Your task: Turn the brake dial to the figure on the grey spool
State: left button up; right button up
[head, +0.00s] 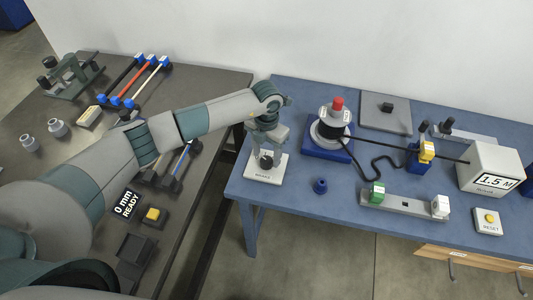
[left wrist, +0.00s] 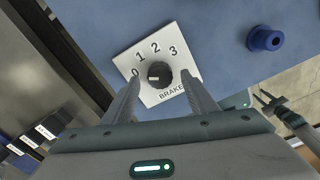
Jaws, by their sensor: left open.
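The brake dial (left wrist: 159,72) is a black round knob on a white plate (left wrist: 151,42) marked 0, 1, 2, 3 and BRAKE. A pale mark on the knob appears to face the 0 side. My left gripper (left wrist: 161,80) is open above the plate, one finger on each side of the knob; contact is not clear. In the head view the left gripper (head: 266,150) points down over the plate. The grey spool (head: 328,130), wound with black cable, stands on a blue base with a red knob on top. Its figure is too small to read.
A blue cup-like piece (head: 320,186) stands right of the dial plate. A display box (head: 489,167) reads 1.5 M, with a RESET button (head: 488,220) near it. A cable runs from the spool rightward. A gripper-like part, probably my right gripper (left wrist: 262,98), shows beyond the bench edge.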

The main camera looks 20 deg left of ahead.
pick_arm(q)
jog(key=shift+f, duration=0.85)
jog(key=c, duration=1.1)
jog(key=shift+o, duration=0.2)
